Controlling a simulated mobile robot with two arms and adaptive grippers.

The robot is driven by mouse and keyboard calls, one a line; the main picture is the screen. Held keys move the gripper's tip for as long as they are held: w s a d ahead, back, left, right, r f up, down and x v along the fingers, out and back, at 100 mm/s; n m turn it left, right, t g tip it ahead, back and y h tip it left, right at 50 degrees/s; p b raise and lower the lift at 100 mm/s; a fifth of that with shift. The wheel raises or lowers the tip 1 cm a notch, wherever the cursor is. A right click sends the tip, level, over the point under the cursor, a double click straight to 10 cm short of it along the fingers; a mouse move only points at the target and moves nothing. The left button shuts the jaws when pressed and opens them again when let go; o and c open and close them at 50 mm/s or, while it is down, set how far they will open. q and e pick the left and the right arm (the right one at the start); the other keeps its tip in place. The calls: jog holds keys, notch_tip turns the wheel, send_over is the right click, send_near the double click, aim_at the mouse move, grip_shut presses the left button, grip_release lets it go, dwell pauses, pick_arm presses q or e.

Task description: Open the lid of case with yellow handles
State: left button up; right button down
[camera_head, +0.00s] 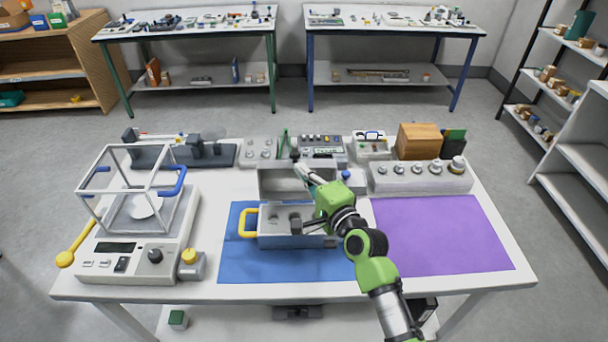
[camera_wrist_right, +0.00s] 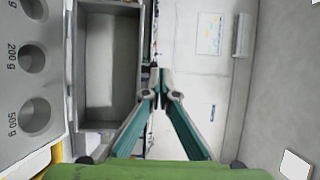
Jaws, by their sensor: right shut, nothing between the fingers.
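The grey case (camera_head: 287,241) with a yellow handle (camera_head: 248,223) sits on the blue mat (camera_head: 240,262). Its lid (camera_head: 272,181) stands raised at the back, its hollow inside facing forward. In the wrist view, the lid's hollow inside (camera_wrist_right: 108,70) lies beside the case's base (camera_wrist_right: 48,100), with round holes marked 200 g and 500 g. My right gripper (camera_head: 301,170) is shut and empty at the lid's upper edge; its teal fingers (camera_wrist_right: 160,82) meet beside the lid. Contact cannot be told. The green gripper body hides the case's right end. My left gripper is not in view.
A balance with a clear-sided enclosure (camera_head: 140,250) stands at left. A purple mat (camera_head: 445,235) lies clear at right. Behind stand a weight block (camera_head: 420,177), a wooden box (camera_head: 418,140) and grey instruments (camera_head: 322,146).

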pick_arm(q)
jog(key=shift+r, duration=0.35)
pick_arm(e)
jog(key=shift+w, duration=2.05)
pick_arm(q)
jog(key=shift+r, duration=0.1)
pick_arm(e)
jog(key=shift+r, duration=0.1)
